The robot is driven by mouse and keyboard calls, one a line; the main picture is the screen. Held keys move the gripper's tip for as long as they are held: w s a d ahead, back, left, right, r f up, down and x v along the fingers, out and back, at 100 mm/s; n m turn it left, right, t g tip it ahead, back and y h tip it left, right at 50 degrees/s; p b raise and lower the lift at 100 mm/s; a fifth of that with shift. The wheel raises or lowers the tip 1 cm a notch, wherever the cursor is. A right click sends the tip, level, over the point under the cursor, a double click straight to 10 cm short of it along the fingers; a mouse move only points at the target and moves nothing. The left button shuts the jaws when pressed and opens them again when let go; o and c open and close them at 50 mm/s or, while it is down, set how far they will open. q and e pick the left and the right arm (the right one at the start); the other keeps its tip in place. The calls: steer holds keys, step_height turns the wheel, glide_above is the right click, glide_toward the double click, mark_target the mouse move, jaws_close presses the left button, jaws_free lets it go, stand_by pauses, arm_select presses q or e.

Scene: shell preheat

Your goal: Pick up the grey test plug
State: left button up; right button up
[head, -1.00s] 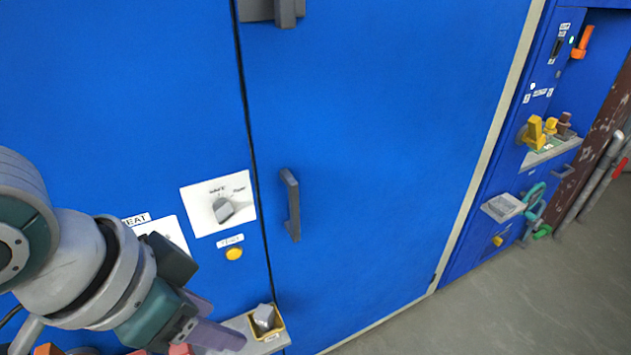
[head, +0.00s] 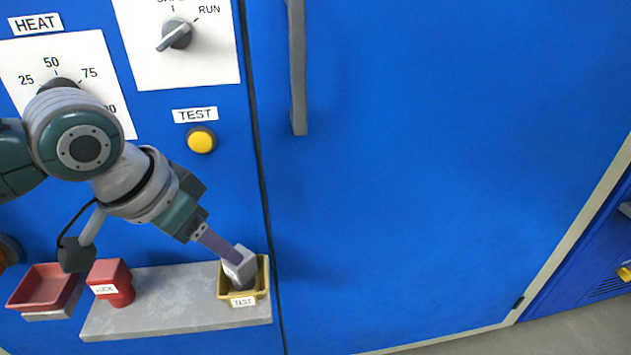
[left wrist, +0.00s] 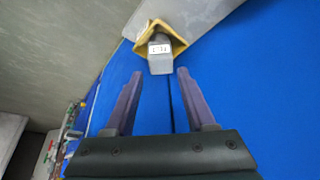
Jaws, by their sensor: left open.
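The grey test plug (head: 240,266) stands in a small yellow tray (head: 264,280) labelled TEST, at the right end of a grey shelf. In the left wrist view the plug (left wrist: 160,64) sits just beyond the fingertips, between their lines, with a white label on it. My left gripper (head: 228,256) is at the plug in the head view, its near finger overlapping the plug's outline. In the left wrist view the left gripper (left wrist: 160,73) is open, with nothing between its fingers. My right gripper is not in view.
A red block (head: 112,284) with a label stands on the grey shelf (head: 175,310), left of the tray. A red tray (head: 42,287) is farther left. A yellow button (head: 201,140) and dials are on the blue cabinet above. A vertical door handle (head: 298,80) sticks out.

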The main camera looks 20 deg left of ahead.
mark_target(243, 277)
arm_select(q)
steer(key=b+x, duration=0.4)
steer(key=x, duration=0.4)
steer(key=shift+f, duration=0.1)
jaws_close()
